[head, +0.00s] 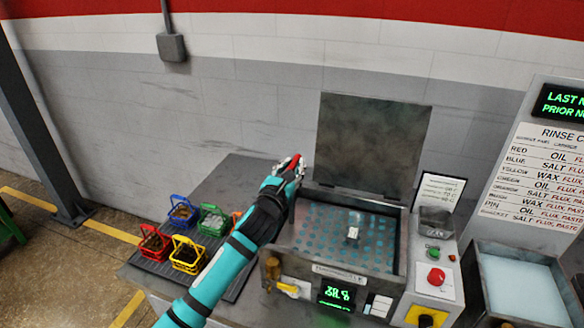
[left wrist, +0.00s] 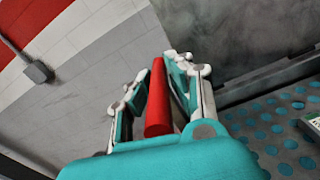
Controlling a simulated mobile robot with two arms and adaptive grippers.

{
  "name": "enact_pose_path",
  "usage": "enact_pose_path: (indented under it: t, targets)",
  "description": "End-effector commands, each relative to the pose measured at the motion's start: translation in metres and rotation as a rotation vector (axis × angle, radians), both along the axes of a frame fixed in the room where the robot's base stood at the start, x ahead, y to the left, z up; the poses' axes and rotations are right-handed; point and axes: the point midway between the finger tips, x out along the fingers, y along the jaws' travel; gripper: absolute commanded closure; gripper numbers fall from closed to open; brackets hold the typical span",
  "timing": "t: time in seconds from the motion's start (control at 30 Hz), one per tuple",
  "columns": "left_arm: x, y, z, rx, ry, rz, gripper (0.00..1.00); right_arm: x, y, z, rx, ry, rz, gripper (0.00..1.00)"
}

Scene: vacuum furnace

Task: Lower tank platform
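The tank (head: 400,262) stands at the centre with its grey lid (head: 372,145) raised. Inside it is a flat platform (head: 325,240) with blue round spots; it also shows in the left wrist view (left wrist: 285,142). A small pale item (head: 352,232) lies on it. My left gripper (head: 291,168) is at the tank's back left corner, shut on a red handle (left wrist: 157,95). My right gripper is in neither view.
Baskets in blue (head: 171,212), green (head: 203,222), red (head: 142,244) and yellow (head: 175,262) stand on the dark tray to the left. A panel with a red button (head: 436,277) is at the right, beside a basin (head: 520,290).

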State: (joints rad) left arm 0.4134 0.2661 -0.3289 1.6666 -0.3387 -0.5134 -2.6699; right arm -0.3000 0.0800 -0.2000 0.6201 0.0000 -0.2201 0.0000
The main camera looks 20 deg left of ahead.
Motion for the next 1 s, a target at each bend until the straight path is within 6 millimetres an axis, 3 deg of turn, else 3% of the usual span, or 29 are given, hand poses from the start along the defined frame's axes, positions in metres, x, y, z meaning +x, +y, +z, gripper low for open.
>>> enact_pose_path:
  t: [0.13, 0.47, 0.57, 0.8, 1.0]
  targets:
    - [0.0, 0.0, 0.0, 0.0, 0.0, 0.0, 1.0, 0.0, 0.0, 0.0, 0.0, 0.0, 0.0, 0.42]
    - [0.0, 0.0, -0.001, 0.0, 0.001, -0.001, 1.0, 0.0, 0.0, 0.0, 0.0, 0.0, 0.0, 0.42]
    - [0.0, 0.0, -0.013, 0.003, 0.004, 0.001, 1.0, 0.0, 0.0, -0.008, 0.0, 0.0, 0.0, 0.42]
    - [-0.001, 0.0, -0.068, 0.003, 0.01, 0.002, 1.0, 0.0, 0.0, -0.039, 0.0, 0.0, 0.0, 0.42]
    - [-0.001, 0.0, -0.079, 0.0, 0.01, 0.003, 1.0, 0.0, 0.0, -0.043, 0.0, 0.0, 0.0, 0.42]
